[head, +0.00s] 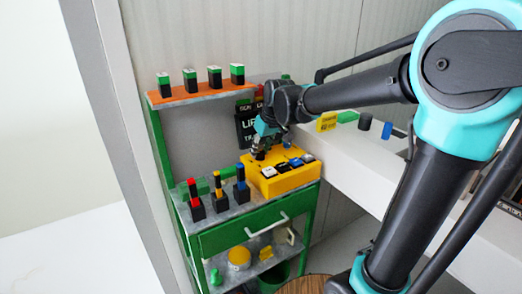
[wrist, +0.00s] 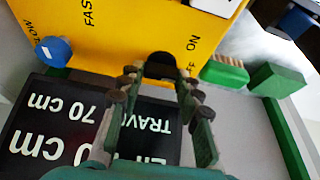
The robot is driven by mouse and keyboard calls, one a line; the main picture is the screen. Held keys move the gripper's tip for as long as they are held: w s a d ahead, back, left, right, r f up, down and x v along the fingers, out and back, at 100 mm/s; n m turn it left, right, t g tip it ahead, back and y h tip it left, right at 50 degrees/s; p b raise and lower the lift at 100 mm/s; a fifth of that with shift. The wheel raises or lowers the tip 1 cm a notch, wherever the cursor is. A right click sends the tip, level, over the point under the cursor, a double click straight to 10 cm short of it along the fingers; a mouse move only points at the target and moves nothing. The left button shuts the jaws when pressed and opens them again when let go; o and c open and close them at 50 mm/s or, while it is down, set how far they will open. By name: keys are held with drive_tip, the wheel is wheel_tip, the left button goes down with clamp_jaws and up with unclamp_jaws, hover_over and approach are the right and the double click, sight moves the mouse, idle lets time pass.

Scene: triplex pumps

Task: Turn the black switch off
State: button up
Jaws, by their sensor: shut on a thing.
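The yellow control box (head: 272,187) stands on the top of the green cabinet. In the wrist view the box (wrist: 130,25) fills the upper part, with "ON" and a partly hidden "OFF" printed beside the black switch (wrist: 160,63). My gripper (wrist: 157,84) has its two fingers on either side of the black switch and is shut on it. The fingers hide part of the switch, so I cannot tell its exact setting. In the head view my gripper (head: 259,153) reaches down to the back left of the box.
A blue knob (wrist: 53,51) sits on the box beside "SLOW" and "FAST". A black sign (wrist: 70,125) with white print is close to the fingers. Several coloured-top switches (head: 217,186) stand left of the box. An orange shelf (head: 200,92) holds green-and-black blocks. A white counter (head: 350,155) is at right.

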drive_tip(key=shift+m, duration=0.4)
drive_tip(key=o, duration=0.9)
drive_tip(key=shift+r, duration=0.1)
drive_tip(key=v, duration=1.1)
drive_tip(key=shift+s+r, duration=0.25)
drive_tip(key=shift+r, duration=0.15)
